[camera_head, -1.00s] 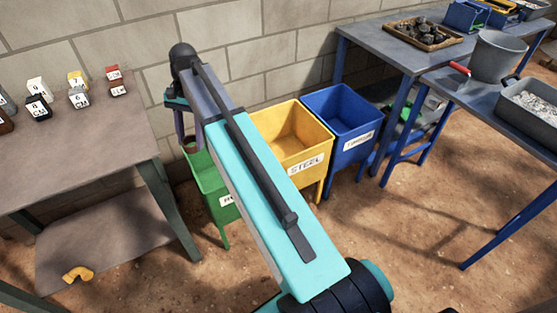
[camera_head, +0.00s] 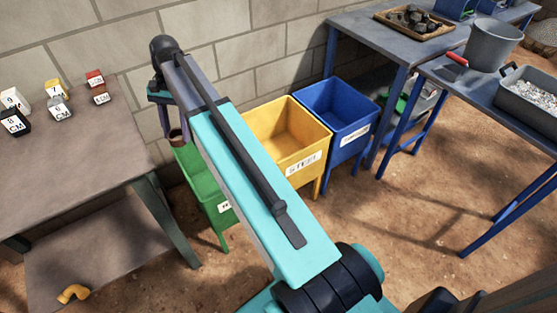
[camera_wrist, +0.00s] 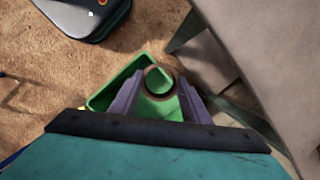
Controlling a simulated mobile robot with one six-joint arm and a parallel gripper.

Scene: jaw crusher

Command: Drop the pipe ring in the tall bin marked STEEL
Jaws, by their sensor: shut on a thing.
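My gripper (camera_wrist: 160,88) is shut on the pipe ring (camera_wrist: 160,95), a short brown ring seen end-on between the two grey fingers in the wrist view. In the head view the ring (camera_head: 176,135) hangs below the far end of my arm, left of the yellow bin. The yellow bin (camera_head: 312,133) has a front label reading STEEL and looks empty in the part that shows. In the wrist view the ring appears over the green bin (camera_wrist: 98,101), not over the yellow one. My arm covers the yellow bin's left side.
The green bin's label is mostly hidden by my arm. A blue bin (camera_head: 350,115) stands right of the yellow one. A table with number blocks (camera_head: 120,135) is on the left, close to the gripper. Blue-legged tables (camera_head: 400,50) stand at right. The block wall is behind.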

